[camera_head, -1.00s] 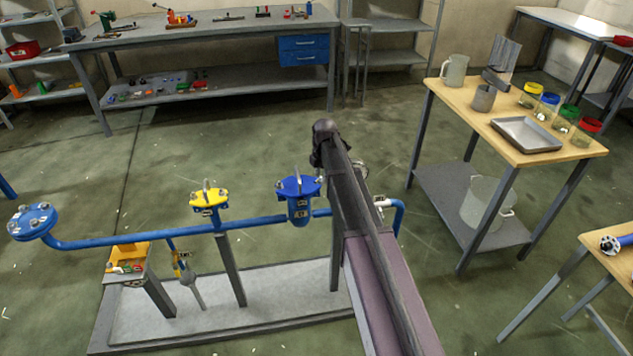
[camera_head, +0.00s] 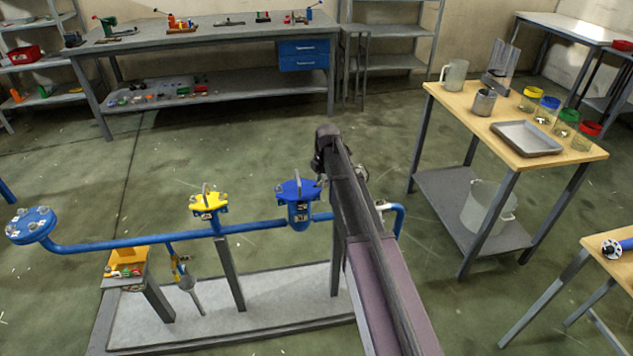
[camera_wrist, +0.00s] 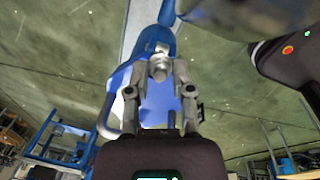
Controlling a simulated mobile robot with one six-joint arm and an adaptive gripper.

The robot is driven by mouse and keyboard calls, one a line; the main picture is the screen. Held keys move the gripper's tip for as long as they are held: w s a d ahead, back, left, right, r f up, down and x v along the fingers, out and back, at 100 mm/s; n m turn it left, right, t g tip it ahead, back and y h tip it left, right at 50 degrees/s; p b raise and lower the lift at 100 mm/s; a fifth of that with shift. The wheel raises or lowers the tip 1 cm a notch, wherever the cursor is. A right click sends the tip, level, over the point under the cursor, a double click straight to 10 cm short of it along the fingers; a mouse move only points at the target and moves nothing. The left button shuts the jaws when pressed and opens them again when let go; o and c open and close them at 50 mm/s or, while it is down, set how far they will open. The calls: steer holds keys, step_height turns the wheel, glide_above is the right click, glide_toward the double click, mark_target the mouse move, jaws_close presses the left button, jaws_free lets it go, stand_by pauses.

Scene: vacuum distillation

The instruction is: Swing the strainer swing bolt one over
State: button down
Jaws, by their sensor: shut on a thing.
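The strainer is a blue pot (camera_head: 301,213) with a blue lid (camera_head: 297,190) on the blue pipe, just left of my arm in the head view. Its blue body and lid (camera_wrist: 155,45) also show in the wrist view, behind the fingers. A grey metal swing bolt (camera_wrist: 160,66) sits at the strainer's edge. My gripper (camera_wrist: 162,72) is shut on this bolt, with a fingertip on each side. In the head view my arm hides most of the gripper and the right side of the strainer. The bolt's exact tilt is hard to tell.
A yellow-lidded fitting (camera_head: 209,203) and a blue bolted flange (camera_head: 31,223) stand left on the same pipe (camera_head: 130,240). A yellow bin (camera_head: 127,262) sits on a post below the pipe. A wooden-topped table (camera_head: 455,101) with jars stands right. The floor between is free.

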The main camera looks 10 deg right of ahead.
steer(key=shift+d+f+y, duration=0.15)
steer(key=shift+d+y, duration=0.15)
steer(key=shift+y, duration=0.3)
steer(key=c, duration=0.7)
jaws_free()
steer(key=shift+c, duration=0.2)
